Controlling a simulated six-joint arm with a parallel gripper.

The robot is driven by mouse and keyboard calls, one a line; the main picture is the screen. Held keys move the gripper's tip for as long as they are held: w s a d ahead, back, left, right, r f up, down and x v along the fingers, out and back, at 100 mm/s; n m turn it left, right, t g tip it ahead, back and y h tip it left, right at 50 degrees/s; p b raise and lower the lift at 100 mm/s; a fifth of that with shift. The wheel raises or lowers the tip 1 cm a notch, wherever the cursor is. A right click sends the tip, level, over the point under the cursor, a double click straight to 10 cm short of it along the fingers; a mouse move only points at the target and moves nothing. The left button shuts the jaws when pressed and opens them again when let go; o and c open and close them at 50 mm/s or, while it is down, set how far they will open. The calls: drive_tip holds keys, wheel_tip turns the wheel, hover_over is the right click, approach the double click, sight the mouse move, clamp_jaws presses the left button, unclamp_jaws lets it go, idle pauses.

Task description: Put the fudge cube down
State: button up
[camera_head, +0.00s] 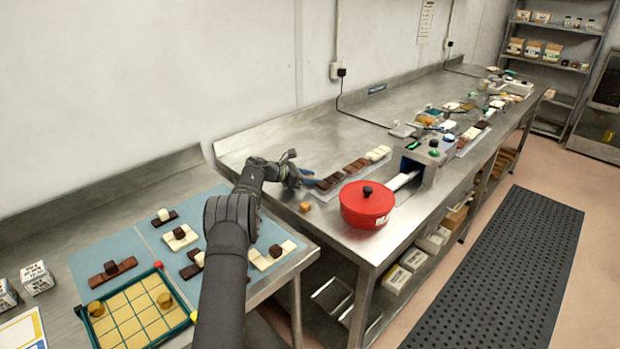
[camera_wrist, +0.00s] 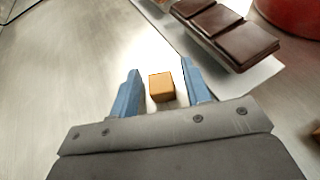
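A small tan fudge cube (camera_wrist: 161,87) is between the two blue fingers of my gripper (camera_wrist: 161,70) in the wrist view. A narrow gap shows on each side of the cube, so the fingers are open around it. I cannot tell for sure whether it rests on the steel worktop (camera_wrist: 60,70). In the head view my gripper (camera_head: 301,178) is low over the near left part of the long steel table, and this cube is hidden there. Another orange-tan cube (camera_head: 304,207) lies on the table nearer the front edge; a similar cube (camera_wrist: 317,131) is cut off at the wrist view's right edge.
A red lidded pot (camera_head: 366,207) stands right of my gripper. A tray with dark chocolate bars (camera_wrist: 225,33) lies close by on the right. Bare steel lies left and behind. The left table holds blue mats (camera_head: 95,254) with chocolate pieces and a yellow grid board (camera_head: 128,310).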

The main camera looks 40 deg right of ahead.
drive_tip(key=shift+r, duration=0.2)
drive_tip(key=v, duration=1.2)
drive_tip(key=shift+w, duration=0.1)
drive_tip(key=shift+d, duration=0.1)
drive_tip(key=x, duration=1.1)
drive_tip(key=shift+s+d+f, duration=0.15)
drive_tip(key=shift+s+f, duration=0.05)
drive_tip(key=shift+d+r, duration=0.1)
drive_tip(key=shift+d, duration=0.15)
drive_tip(key=shift+r, duration=1.8)
drive_tip(key=shift+f, duration=0.1)
